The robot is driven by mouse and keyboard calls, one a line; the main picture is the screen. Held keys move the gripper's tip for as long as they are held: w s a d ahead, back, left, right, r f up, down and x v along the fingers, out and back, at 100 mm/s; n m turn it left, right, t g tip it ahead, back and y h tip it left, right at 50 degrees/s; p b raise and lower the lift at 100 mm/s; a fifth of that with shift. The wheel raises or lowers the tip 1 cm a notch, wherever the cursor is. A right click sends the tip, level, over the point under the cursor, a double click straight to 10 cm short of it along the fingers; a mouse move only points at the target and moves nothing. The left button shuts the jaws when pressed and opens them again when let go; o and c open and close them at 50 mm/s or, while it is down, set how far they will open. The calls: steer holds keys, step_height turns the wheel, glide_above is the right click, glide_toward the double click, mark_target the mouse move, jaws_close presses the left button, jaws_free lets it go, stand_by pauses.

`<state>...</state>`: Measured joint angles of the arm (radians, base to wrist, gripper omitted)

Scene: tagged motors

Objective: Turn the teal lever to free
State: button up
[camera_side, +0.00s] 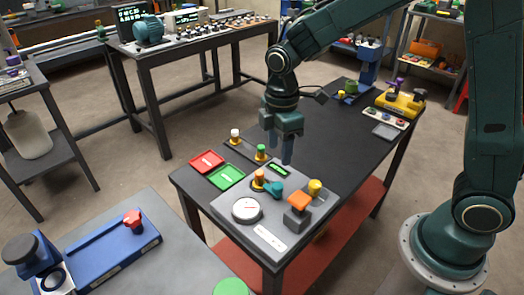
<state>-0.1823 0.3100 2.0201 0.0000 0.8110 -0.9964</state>
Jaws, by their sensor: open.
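The teal lever (273,188) sits on a grey panel (234,222) at the near end of the dark workbench. It is beside an orange-yellow post (258,177), and its handle points to the right. Any labels around it are too small to read. My gripper (279,151) is open and points down, above and behind the lever, apart from it. Nothing shows between its fingers.
A round white gauge (246,209), an orange-topped block (299,201) and a yellow knob (315,187) surround the lever. Red (207,161) and green (226,176) trays lie to the left. A green-topped post (261,152) stands near my gripper.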

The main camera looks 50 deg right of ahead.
mark_target(278, 185)
step_height(278, 185, down, 12)
steer(key=shift+r, duration=0.25)
stand_by(0.3)
steer(key=c, duration=1)
